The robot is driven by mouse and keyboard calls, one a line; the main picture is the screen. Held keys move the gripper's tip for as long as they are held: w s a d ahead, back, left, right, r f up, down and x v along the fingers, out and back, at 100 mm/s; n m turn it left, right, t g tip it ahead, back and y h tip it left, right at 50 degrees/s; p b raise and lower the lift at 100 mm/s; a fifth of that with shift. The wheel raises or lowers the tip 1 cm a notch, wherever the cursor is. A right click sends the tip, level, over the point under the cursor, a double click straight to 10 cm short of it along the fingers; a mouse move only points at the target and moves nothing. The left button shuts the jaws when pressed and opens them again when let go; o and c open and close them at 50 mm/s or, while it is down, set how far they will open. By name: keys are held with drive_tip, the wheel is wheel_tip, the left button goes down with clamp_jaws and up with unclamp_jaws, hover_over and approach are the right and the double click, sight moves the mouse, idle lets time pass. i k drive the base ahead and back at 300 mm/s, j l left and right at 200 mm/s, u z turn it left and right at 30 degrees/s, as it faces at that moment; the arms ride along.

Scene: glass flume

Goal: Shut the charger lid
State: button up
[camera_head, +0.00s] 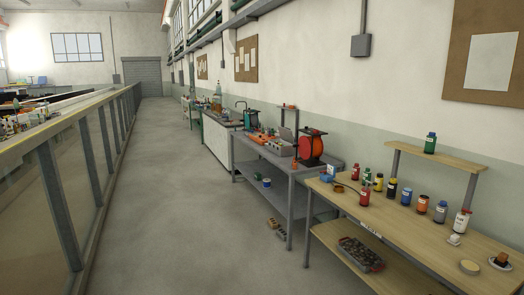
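My gripper is not in view. On the grey metal bench in the middle right, a small grey box (281,149) holds items too small to make out. A grey panel (287,136) stands upright behind it. I cannot tell whether this is the charger and its raised lid. No other charger lid can be made out at this distance.
A wooden bench (420,233) with several bottles stands at the near right. The glass flume (75,165) runs along the left.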

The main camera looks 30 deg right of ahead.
sight(286, 133)
drive_tip(key=i+z, duration=0.2)
drive_tip(key=i, duration=3.95)
drive_tip(key=i+l+z, duration=0.15)
drive_tip(key=i+z, duration=0.2)
drive_tip(key=i, duration=0.25)
drive_tip(key=i+z, duration=0.4)
drive_tip(key=i, duration=0.25)
drive_tip(key=i+j+z, duration=0.35)
drive_tip(key=i, duration=0.25)
